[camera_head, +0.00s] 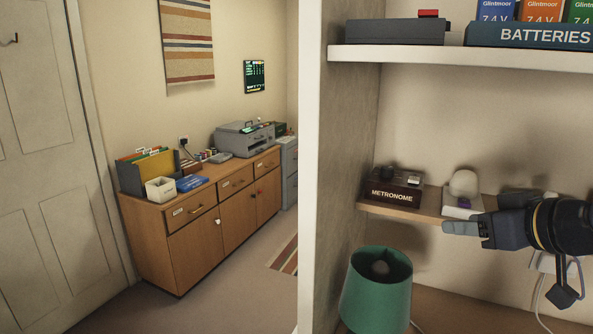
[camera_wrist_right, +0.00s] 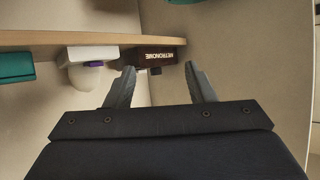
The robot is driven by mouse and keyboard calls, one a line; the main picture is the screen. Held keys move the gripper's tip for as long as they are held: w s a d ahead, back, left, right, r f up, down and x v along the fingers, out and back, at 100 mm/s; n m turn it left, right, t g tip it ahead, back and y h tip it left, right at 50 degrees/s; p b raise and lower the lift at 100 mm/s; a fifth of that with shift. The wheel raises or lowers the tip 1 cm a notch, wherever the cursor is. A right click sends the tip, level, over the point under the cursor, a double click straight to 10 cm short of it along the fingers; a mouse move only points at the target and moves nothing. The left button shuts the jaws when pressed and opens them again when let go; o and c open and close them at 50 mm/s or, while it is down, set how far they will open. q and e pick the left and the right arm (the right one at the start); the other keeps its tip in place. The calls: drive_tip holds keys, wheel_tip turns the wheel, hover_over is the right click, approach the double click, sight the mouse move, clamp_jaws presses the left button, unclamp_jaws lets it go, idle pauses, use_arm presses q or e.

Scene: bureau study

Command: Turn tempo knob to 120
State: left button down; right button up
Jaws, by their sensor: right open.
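The metronome (camera_head: 393,188) is a dark brown box with a white METRONOME label, sitting on the lower wooden shelf. A dark knob (camera_head: 387,173) stands on its top, beside a small light-coloured part. My right gripper (camera_head: 462,228) reaches in from the right in the head view, to the right of the metronome and apart from it. In the right wrist view the gripper (camera_wrist_right: 160,72) is open, and the metronome (camera_wrist_right: 148,56) shows upside down beyond the fingertips. The dark knob (camera_wrist_right: 155,71) appears between the fingers. The knob's setting is too small to read. My left gripper is not in view.
A white domed device with a purple part (camera_head: 463,190) stands on the shelf (camera_head: 425,216) beside the metronome, close to my gripper. A green lamp (camera_head: 377,290) stands below. An upper shelf (camera_head: 450,57) holds boxes. The cabinet side wall (camera_head: 345,170) is left of the metronome.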

drive_tip(key=s+a+f+m+g, duration=0.2)
drive_tip(key=s+a+f+g, duration=0.1)
drive_tip(key=s+f, duration=0.8)
drive_tip(key=s+a+f+m+g+h, duration=0.1)
drive_tip(key=s+a+f+m+g, duration=0.2)
drive_tip(key=s+f, duration=0.7)
wheel_tip(320, 180, down, 5)
drive_tip(key=shift+s+a+r+m, duration=0.15)
drive_tip(key=shift+s+a+m, duration=0.2)
drive_tip(key=shift+a, duration=0.25)
